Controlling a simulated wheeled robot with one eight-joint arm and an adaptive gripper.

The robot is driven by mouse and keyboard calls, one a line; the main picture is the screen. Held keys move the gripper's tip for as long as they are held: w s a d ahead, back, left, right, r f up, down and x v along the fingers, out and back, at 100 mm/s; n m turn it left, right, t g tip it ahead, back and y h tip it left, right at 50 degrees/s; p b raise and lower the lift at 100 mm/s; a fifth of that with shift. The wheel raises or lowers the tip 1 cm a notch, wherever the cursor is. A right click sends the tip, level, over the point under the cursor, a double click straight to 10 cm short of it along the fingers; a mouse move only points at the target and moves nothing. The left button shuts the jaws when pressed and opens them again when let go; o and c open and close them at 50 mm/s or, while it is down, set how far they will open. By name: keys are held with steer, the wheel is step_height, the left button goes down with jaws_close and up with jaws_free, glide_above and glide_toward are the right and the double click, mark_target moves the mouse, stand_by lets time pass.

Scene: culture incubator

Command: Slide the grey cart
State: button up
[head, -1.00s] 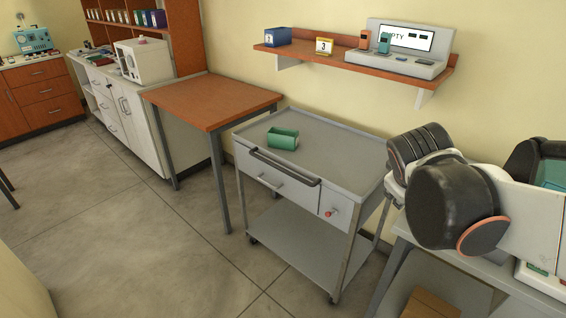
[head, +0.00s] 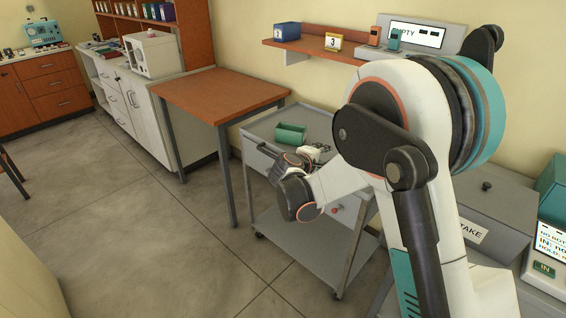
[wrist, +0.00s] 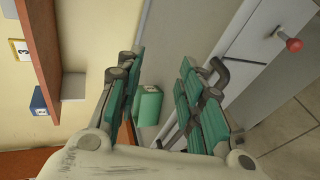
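The grey cart (head: 345,262) stands below the wall shelf, with a grey top and a lower shelf. Its dark handle (head: 264,150) runs along the front edge and is partly hidden by my arm in the head view. A green bin (head: 290,134) sits on the top. In the wrist view my gripper (wrist: 162,60) is open, its green-padded fingers apart. Part of the handle (wrist: 221,72) shows by the right finger; I cannot tell whether it lies between the fingers. The white drawer front (wrist: 262,35) and red knob (wrist: 292,44) are at the right.
A wooden-topped table (head: 215,93) stands just left of the cart. A wall shelf (head: 312,50) with a blue box and a number card is above. A grey box (head: 490,212) is at the right. The floor (head: 140,220) left and in front of the cart is clear.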

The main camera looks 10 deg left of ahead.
steer(key=w+a+f+n+t+y, duration=0.1)
steer(key=w+a+f+t+y, duration=0.15)
steer(key=a+f, duration=1.15)
steer(key=shift+t, duration=0.45)
steer(key=b+x, duration=0.1)
steer(key=x, duration=0.3)
steer(key=a+r+b+x, duration=0.1)
steer(key=b+x, duration=0.1)
steer(key=x, duration=0.2)
steer(key=b+x, duration=0.1)
steer(key=x, duration=0.3)
steer(key=shift+w+a+r, duration=0.2)
steer(key=shift+w+a, duration=0.1)
steer(key=shift+w, duration=0.05)
steer(key=shift+c, duration=0.6)
jaws_close()
